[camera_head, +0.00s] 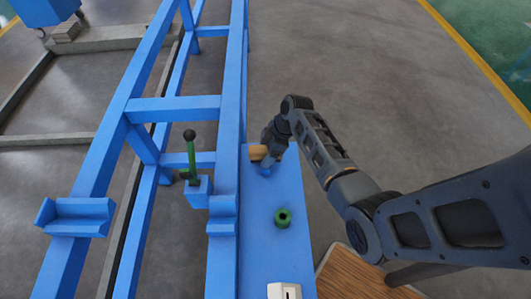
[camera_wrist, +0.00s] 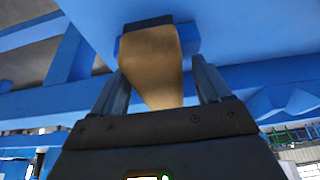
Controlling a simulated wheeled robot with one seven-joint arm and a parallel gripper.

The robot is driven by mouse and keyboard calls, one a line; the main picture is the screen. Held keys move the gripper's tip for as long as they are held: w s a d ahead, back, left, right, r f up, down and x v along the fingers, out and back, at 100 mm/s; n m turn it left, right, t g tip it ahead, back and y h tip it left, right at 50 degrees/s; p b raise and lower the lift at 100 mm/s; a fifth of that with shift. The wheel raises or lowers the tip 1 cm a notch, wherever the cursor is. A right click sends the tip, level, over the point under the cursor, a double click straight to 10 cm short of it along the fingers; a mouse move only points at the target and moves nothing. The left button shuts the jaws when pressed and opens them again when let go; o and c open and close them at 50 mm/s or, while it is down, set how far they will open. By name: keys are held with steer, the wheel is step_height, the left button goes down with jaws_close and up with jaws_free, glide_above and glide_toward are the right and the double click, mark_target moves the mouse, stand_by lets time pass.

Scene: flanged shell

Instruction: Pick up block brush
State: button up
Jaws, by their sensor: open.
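The block brush has a tan wooden body and a dark edge along its far side. In the wrist view the brush (camera_wrist: 152,62) lies between the two fingers of my gripper (camera_wrist: 160,88). The fingers stand apart on either side of it, and I cannot tell whether either touches it. In the head view the brush (camera_head: 257,152) shows as a small tan piece at the far end of the blue shelf, partly hidden by my gripper (camera_head: 268,160).
A green-handled lever (camera_head: 190,155) stands further left. A wooden surface (camera_head: 355,280) is at lower right.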

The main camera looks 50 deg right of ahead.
mark_target(262, 149)
steer(key=shift+c, duration=0.2)
steer(key=c, duration=1.1)
steer(key=shift+r, duration=0.1)
steer(key=shift+r, duration=0.55)
step_height(262, 149, up, 3)
steer(key=shift+r, duration=0.1)
steer(key=s+d+r, duration=0.6)
steer(key=s+r, duration=0.1)
steer(key=s, duration=0.3)
